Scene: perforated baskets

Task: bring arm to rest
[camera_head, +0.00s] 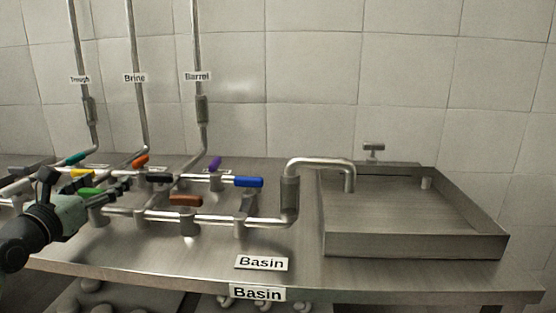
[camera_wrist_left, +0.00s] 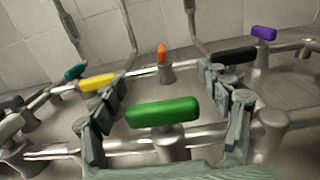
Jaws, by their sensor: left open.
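My left gripper (camera_head: 118,188) is at the left of the head view, over the pipe manifold. In the left wrist view my left gripper (camera_wrist_left: 165,100) is open, its two fingers well apart. The green valve handle (camera_wrist_left: 162,112) shows between the fingers, with nothing gripped. The green handle also shows in the head view (camera_head: 88,192), partly behind the gripper. The right gripper is in neither view.
Other valve handles are yellow (camera_wrist_left: 98,82), black (camera_wrist_left: 234,56), orange (camera_head: 141,160), purple (camera_head: 215,163), brown (camera_head: 186,200), blue (camera_head: 248,182) and teal (camera_head: 76,157). A spout (camera_head: 320,162) reaches over a metal basin (camera_head: 415,246) at right. Vertical pipes rise behind.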

